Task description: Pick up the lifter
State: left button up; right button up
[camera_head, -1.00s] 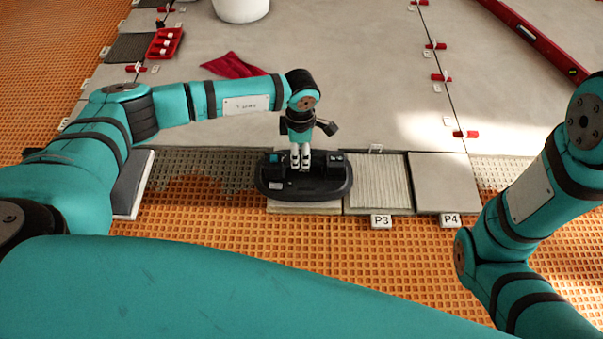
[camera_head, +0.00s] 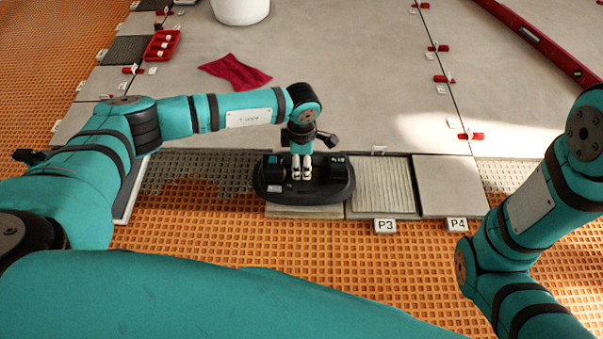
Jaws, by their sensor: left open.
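The lifter (camera_head: 330,190) is a dark oval tool with a broad black body. It sits on a pale tile (camera_head: 300,212) at the near edge of the tiled floor, left of the P3 tile. My left gripper (camera_head: 302,175) points down over the middle of the lifter. Its fingers are open and reach down to the lifter's middle, between the dark raised parts on either side. I cannot tell whether they touch it. My right arm shows at the right, but its gripper is out of view.
Tiles labelled P3 (camera_head: 385,226) and P4 (camera_head: 456,224) lie right of the lifter. A red cloth (camera_head: 236,73), a white bucket (camera_head: 240,10) and a red tray (camera_head: 162,46) are on the grey floor behind. A long red level (camera_head: 540,40) lies at the upper right.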

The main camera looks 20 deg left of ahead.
dwell(0.3)
pick_arm(q)
grip_shut()
jog(key=shift+r, duration=0.1)
dwell(0.4)
